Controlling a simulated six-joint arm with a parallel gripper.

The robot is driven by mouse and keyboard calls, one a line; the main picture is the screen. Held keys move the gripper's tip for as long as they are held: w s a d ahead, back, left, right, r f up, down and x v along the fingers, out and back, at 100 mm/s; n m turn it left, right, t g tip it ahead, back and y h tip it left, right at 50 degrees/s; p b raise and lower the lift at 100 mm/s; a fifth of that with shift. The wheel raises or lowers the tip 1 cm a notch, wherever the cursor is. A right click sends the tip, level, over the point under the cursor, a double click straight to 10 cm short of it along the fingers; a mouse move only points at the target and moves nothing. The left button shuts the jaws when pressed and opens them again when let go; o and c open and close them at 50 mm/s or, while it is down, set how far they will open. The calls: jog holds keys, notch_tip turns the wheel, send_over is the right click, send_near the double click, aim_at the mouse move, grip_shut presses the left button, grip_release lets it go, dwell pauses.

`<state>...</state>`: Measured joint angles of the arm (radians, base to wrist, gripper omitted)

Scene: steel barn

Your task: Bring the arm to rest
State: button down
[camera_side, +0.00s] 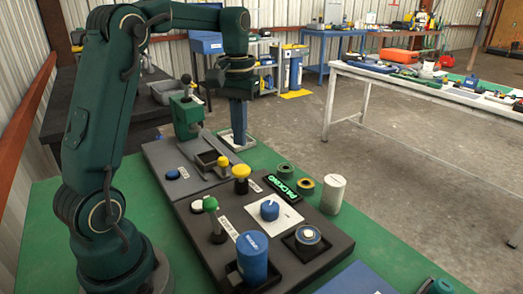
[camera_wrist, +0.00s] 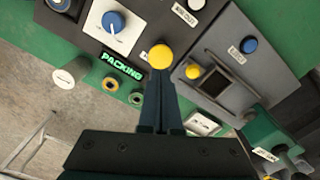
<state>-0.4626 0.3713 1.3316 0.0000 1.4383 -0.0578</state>
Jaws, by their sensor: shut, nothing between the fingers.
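My gripper (camera_side: 238,128) points down at the back of the green work table (camera_side: 400,254) in the side view, beyond the two dark panels. In the wrist view my gripper (camera_wrist: 160,82) has its two dark fingers together with nothing between them. A yellow knob (camera_wrist: 161,56) shows just past the fingertips in that picture; whether they touch cannot be told there. In the side view the yellow-topped knob (camera_side: 241,173) stands on the panel, clear of the fingers. My upper arm rises at the left and the forearm reaches right, then bends down.
A green press-like device (camera_side: 187,115) stands left of my gripper.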

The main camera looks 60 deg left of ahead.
jog(key=s+d+r+m+t, duration=0.3)
jog(key=s+d+r, duration=0.3)
jog(key=d, duration=0.3)
jog(key=s+d+f+m+t, duration=0.2)
jog(key=s+d+f+m, duration=0.1)
jog(key=s+f, duration=0.3)
jog(key=shift+s+d+f+t, duration=0.25)
jog(key=shift+s+d+t, duration=0.1)
jog(key=shift+d, duration=0.5)
